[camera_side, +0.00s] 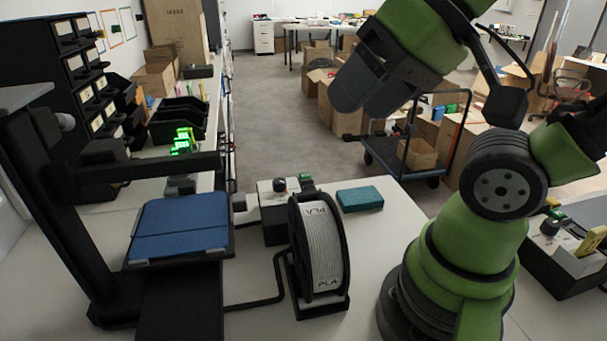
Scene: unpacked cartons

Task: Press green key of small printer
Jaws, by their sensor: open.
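A small 3D printer with a black frame and a blue bed (182,226) stands at the left of the white table. A grey control box (268,197) with a black knob sits at its right, partly hidden behind the PLA spool (322,247). A green key (306,179) shows at the box's upper right, above the spool's top edge. My gripper (368,98) hangs in the upper middle of the view, well above the table. It appears empty and is apart from the key and the printer. Its jaws are open, with little gap visible from this side.
A teal sponge-like block (360,199) lies right of the spool. A black cable (262,304) runs from the printer toward the spool. Cartons and a trolley (412,158) stand beyond the table.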

